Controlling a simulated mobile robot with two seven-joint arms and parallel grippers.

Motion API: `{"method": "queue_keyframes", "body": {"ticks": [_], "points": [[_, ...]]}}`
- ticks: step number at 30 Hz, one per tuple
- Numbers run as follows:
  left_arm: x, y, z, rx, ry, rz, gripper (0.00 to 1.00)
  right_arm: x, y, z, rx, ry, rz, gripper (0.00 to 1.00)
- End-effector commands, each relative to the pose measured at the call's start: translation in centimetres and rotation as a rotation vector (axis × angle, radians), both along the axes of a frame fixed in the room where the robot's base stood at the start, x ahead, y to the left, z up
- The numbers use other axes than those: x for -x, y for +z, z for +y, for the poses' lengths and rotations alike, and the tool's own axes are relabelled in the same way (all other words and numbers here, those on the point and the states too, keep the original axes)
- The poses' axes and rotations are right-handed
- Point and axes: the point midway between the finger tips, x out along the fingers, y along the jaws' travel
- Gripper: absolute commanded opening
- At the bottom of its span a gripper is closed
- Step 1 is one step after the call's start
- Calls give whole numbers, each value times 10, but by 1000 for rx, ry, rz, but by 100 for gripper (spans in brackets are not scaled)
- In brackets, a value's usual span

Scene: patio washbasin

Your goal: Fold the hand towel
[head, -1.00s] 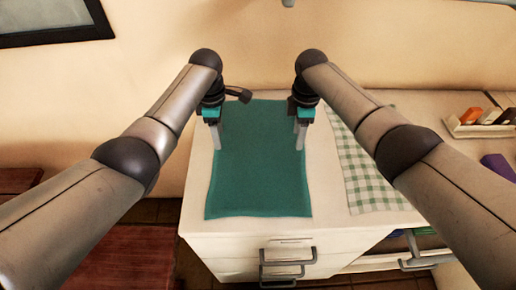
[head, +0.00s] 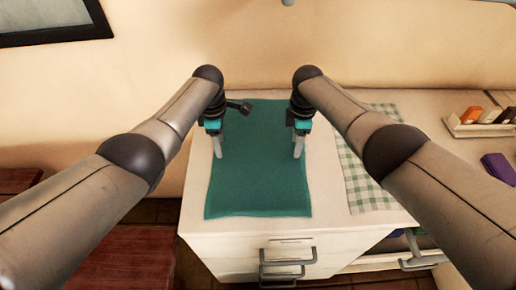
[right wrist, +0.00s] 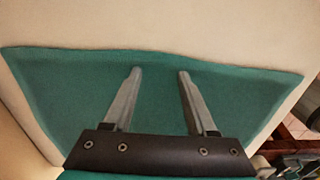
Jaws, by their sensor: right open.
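The teal hand towel (head: 255,185) lies spread flat on the white cabinet top, its near edge close to the cabinet's front. My left gripper (head: 218,154) points down at the towel's left edge; its jaw gap cannot be made out. My right gripper (head: 298,155) points down at the towel's right edge. In the right wrist view its two fingers (right wrist: 158,72) are apart, open, over the teal towel (right wrist: 155,95), with no cloth visibly pinched between them. Whether the fingertips touch the cloth is unclear.
A green checked cloth (head: 367,182) lies to the right of the towel, partly behind my right arm. A tray with several bars (head: 485,125) and a purple block (head: 499,167) are farther right. Drawers with handles (head: 288,262) face the front.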

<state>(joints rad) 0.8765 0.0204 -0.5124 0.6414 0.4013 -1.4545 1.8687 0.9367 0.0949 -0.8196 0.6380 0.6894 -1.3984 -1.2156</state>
Motion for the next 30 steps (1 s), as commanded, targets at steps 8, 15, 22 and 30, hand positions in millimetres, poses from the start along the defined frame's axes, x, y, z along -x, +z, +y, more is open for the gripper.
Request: {"method": "queue_keyframes", "body": {"ticks": [8, 15, 22, 30], "points": [[1, -1, 0, 0, 1, 2, 42, 1, -1, 0, 0, 0, 2, 42], [1, -1, 0, -1, 1, 3, 28, 1, -1, 0, 0, -1, 3, 28], [1, -1, 1, -1, 1, 3, 15, 1, -2, -1, 1, -1, 4, 15], [1, -1, 1, -1, 1, 3, 0, 2, -2, -1, 1, -1, 4, 0]]}}
